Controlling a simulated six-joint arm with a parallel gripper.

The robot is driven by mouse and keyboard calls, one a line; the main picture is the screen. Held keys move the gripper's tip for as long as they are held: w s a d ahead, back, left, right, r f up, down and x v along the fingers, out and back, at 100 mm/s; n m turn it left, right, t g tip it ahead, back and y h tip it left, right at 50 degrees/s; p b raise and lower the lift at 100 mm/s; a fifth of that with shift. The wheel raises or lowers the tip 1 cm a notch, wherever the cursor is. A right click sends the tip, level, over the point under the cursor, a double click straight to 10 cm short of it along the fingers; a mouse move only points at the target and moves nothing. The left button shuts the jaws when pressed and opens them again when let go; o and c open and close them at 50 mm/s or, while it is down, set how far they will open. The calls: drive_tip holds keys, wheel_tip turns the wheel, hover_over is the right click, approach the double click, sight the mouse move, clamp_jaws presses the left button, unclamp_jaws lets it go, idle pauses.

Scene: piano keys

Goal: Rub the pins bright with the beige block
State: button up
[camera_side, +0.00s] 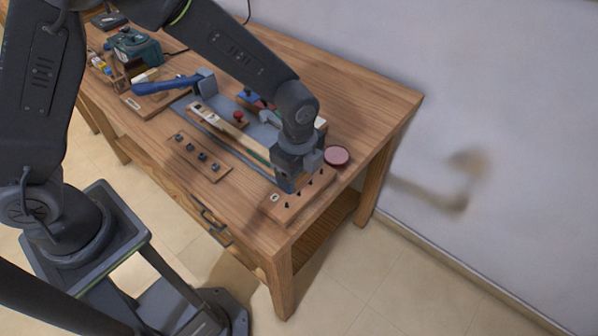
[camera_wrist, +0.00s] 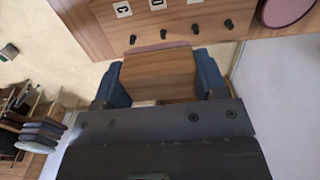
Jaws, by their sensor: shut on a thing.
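My gripper (camera_side: 287,182) is at the front right of the workbench, above a wooden pin board (camera_side: 274,213). In the wrist view my gripper (camera_wrist: 160,80) has its two blue-grey fingers closed on the sides of a beige-brown wooden block (camera_wrist: 158,72). The block has a thin pinkish strip along its far edge. Just beyond that edge stands a row of several small dark pins (camera_wrist: 164,34) on the board, which carries white letter labels (camera_wrist: 122,9). The block looks close to the pins; I cannot tell whether it touches. The side view does not clearly show the block.
A round pink pad (camera_side: 337,155) lies right of my gripper. Left are a board with several dark pegs (camera_side: 202,157), a long white piano key (camera_side: 217,115), a blue-handled tool (camera_side: 167,85) and a green machine (camera_side: 134,45). The bench's back right (camera_side: 375,100) is clear.

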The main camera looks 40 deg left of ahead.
drive_tip(key=r, duration=0.1)
drive_tip(key=s+r, duration=0.1)
drive_tip(key=r, duration=0.1)
drive_tip(key=shift+s+r, duration=0.35)
drive_tip(key=shift+r, duration=0.05)
hover_over(292, 202)
drive_tip(key=shift+w+f, duration=0.1)
drive_tip(key=shift+f, duration=3)
drive_tip(key=shift+w+f, duration=0.2)
drive_tip(key=shift+f, duration=0.6)
drive_tip(key=shift+c, duration=0.5)
drive_tip(key=shift+w+f, duration=0.15)
drive_tip(key=shift+w, duration=3.9)
drive_tip(key=shift+s, duration=4.35)
drive_tip(key=shift+w, duration=4.4)
drive_tip(key=shift+s+r, duration=0.1)
drive_tip(key=shift+r, duration=4.15)
